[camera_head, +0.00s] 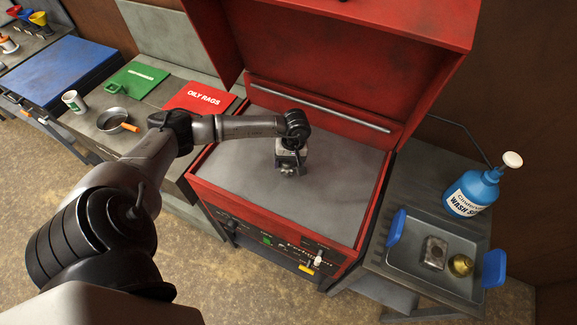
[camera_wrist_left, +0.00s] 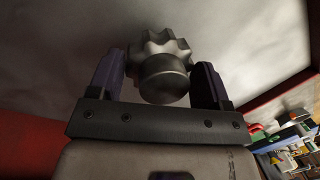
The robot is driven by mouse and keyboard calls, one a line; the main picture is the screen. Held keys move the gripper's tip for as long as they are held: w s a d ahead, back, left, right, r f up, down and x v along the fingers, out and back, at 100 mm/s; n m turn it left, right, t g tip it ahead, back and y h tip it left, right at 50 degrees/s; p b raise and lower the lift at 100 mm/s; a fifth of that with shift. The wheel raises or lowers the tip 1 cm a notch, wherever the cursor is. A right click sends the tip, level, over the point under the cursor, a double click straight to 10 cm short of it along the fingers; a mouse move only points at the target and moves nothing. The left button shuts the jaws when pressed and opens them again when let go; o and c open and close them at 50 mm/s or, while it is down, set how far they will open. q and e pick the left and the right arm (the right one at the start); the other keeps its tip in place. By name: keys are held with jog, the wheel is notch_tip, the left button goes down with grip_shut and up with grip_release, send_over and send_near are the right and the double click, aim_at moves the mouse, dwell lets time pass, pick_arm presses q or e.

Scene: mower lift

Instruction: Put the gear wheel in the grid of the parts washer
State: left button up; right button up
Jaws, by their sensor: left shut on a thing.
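The gear wheel (camera_wrist_left: 166,70) is a grey metal toothed part with a round hub. In the left wrist view it sits between the two fingers of my left gripper (camera_wrist_left: 160,85), which is shut on it. In the head view my left gripper (camera_head: 288,170) is over the grey surface inside the red parts washer (camera_head: 346,246), and the gear wheel shows only as a small shape at its tip. The washer's red lid (camera_head: 330,60) stands open at the back. I cannot tell any grid openings apart on the grey surface (camera_head: 335,195). My right gripper is not in view.
A side table at the right holds a metal tray (camera_head: 408,262) with blue handles, with a block (camera_head: 434,252) and a brass part (camera_head: 460,265) in it. A blue spray bottle (camera_head: 470,192) stands behind.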

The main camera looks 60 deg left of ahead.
aim_at(289, 167)
pick_arm(q)
jog(key=shift+f, duration=1.35)
jog(key=shift+f, duration=0.15)
jog(key=o, duration=1.1)
